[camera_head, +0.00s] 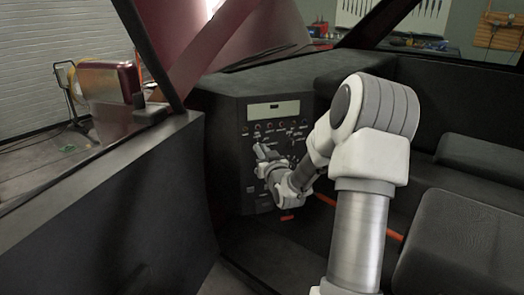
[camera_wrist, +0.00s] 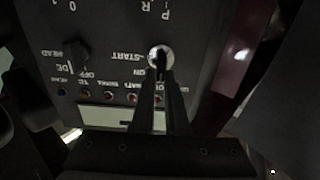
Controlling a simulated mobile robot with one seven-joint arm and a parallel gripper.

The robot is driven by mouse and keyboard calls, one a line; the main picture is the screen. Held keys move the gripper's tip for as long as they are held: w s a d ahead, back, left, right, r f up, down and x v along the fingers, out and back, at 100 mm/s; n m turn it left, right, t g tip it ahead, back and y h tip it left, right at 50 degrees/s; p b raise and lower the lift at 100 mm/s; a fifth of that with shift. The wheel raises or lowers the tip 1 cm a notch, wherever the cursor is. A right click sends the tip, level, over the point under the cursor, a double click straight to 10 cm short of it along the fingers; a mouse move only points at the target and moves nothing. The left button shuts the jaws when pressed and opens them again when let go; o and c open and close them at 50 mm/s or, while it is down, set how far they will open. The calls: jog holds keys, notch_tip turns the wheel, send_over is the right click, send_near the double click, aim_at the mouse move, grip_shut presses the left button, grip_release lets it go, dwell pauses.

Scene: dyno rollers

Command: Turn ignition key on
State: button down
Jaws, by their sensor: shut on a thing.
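The ignition switch (camera_wrist: 160,56) is a round silver lock on the black dashboard panel, with START and ON lettering beside it, upside down in the wrist view. My gripper (camera_wrist: 162,75) is at the switch with its two narrow fingers shut on the key there. The key itself is mostly hidden between the fingertips, so its exact angle is hard to tell. In the head view my gripper (camera_head: 262,155) reaches the front of the dashboard panel (camera_head: 228,150), and the ignition switch is hidden behind it.
A dark knob (camera_wrist: 77,52) and a row of small coloured lamps sit beside the switch. A pale display (camera_head: 273,111) is above. The car door (camera_head: 110,205) stands at left, and dark seats (camera_head: 465,225) are at right.

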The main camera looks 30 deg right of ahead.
jog(key=shift+m, duration=0.3)
jog(key=shift+s+d+f+m, duration=0.1)
jog(key=shift+d+m, duration=0.05)
jog(key=shift+m, duration=1.2)
jog(key=shift+w+d+f+m, duration=0.1)
jog(key=shift+d+m, duration=0.1)
jog(key=shift+m, duration=1.1)
jog(key=shift+s+d+m, duration=0.1)
jog(key=shift+d+m, duration=0.05)
jog(key=shift+m, duration=1.2)
jog(key=c, duration=0.9)
grip_release()
